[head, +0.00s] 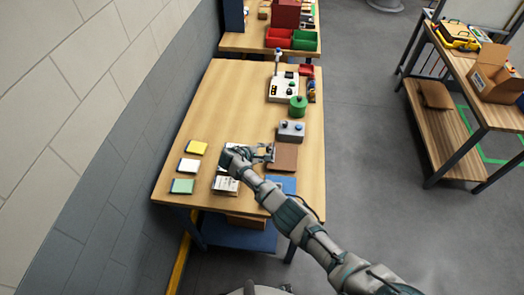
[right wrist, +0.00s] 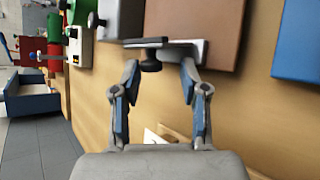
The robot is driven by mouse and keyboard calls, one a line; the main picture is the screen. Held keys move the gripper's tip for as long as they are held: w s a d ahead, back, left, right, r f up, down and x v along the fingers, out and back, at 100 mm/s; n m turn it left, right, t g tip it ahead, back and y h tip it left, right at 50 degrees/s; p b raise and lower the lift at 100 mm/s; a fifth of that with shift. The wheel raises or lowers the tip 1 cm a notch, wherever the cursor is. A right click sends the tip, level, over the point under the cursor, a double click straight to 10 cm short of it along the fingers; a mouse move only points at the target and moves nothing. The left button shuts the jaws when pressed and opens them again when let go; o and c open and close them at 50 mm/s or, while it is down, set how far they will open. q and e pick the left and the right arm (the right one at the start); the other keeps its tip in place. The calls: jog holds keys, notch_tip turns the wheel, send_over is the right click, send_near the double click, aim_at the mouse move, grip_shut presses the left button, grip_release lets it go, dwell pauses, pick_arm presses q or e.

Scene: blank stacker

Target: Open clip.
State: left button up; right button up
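The clip (right wrist: 188,50) is a grey metal piece with a dark flat bar and a black round knob, at the edge of a brown board (right wrist: 205,22) in the right wrist view. In the head view the clip is small and partly mixed with my fingers at the left edge of the brown board (head: 287,159). My right gripper (right wrist: 160,72) is open, with its two fingertips apart just short of the clip. The black knob lies between the fingertip directions; contact is not clear. In the head view my right gripper (head: 268,153) points right. My left gripper is not in view.
A blue panel (head: 283,186) lies near the brown board. A grey box with knobs (head: 291,131), a green cylinder (head: 298,106) and a white control box (head: 282,90) stand farther back. Yellow (head: 197,147), white (head: 188,165) and green (head: 182,186) pads lie left. The table's middle-left is clear.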

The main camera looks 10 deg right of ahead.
jog(key=shift+w+r, duration=0.15)
jog(key=shift+w, duration=0.05)
jog(key=shift+s+a+r, duration=0.1)
jog(key=v, duration=1.1)
jog(key=shift+a, duration=0.25)
jog(key=shift+s+d, duration=0.1)
